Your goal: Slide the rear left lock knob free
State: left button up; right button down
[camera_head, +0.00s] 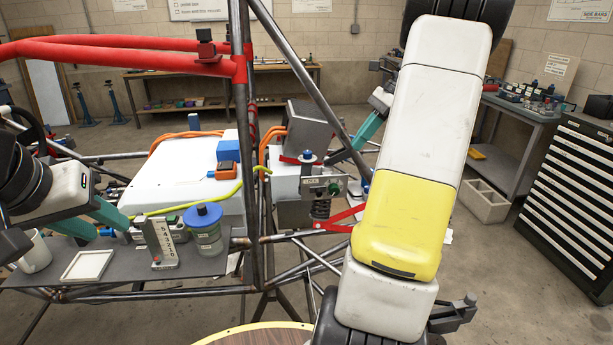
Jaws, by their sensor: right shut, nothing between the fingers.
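A white bracket block (287,185) on the chassis carries a blue-topped knob (308,156) and a small labelled plate with a dark green knob (333,190), above a black coil spring (321,208). I cannot tell for certain which is the rear left lock knob. My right gripper (349,153) has teal fingers, shut and empty, just right of and above this block, partly behind a diagonal tube. My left gripper (114,230) is at the left over the grey shelf, its teal fingers apart. No object shows clearly between them.
Chassis tubes (242,130) and a red bar (120,52) cross the left and middle. A blue-lidded jar (206,232), a numbered stand (162,245), a white tray (88,265) and a mug (34,252) stand on the shelf. My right arm hides much of the right side.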

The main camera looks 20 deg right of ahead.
aim_at(320, 190)
jog(key=x, duration=1.4)
jog(key=shift+w+a, duration=0.2)
jog(key=shift+a, duration=0.8)
jog(key=shift+d+r, duration=0.1)
jog(key=shift+r, duration=0.15)
jog(key=v, duration=1.3)
jog(key=shift+d+r, duration=0.2)
jog(key=shift+d, duration=0.05)
